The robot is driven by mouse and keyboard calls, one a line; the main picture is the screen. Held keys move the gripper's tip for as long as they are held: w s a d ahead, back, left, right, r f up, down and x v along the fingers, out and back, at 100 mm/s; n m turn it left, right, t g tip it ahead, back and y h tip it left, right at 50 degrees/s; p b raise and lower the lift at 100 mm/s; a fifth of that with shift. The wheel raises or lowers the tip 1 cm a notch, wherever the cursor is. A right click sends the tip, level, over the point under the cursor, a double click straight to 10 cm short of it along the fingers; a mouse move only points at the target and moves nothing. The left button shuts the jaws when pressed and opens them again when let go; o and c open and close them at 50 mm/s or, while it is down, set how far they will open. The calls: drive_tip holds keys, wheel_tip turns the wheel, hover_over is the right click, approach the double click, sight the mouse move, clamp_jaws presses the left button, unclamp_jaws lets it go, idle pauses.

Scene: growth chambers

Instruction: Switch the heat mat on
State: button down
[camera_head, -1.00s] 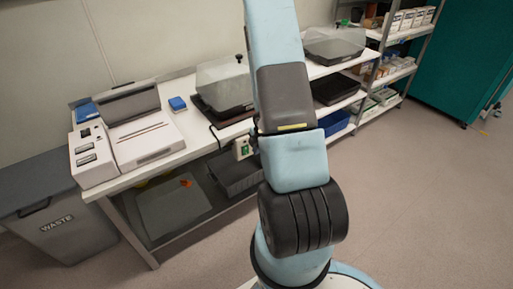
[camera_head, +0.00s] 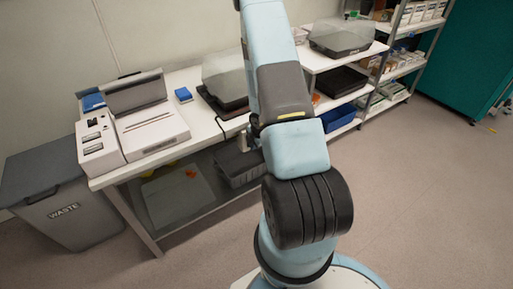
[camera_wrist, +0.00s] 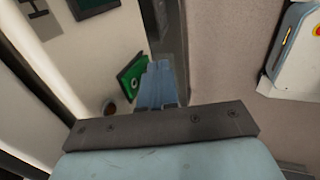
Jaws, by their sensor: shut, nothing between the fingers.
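In the wrist view a pale panel, seemingly the heat mat's control box (camera_wrist: 75,60), fills the left side close up. It carries a green rocker switch (camera_wrist: 133,78) with a pale ring mark, tilted in its dark frame. A small brown round lamp (camera_wrist: 109,107) sits below it, and a dark display is cut off at the top. My gripper (camera_wrist: 159,68) is shut and empty, its blue fingertips right beside the switch; I cannot tell whether they touch it. In the head view my arm hides the gripper and most of the box. The dark mat (camera_head: 215,108) lies under a clear-domed tray (camera_head: 225,75).
A grey waste bin (camera_head: 62,208) stands left. The floor at right is clear.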

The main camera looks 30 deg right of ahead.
drive_tip(key=shift+w, duration=0.15)
drive_tip(key=shift+w+f, duration=0.1)
drive_tip(key=shift+w, duration=0.1)
idle(0.3)
drive_tip(key=shift+r, duration=0.8)
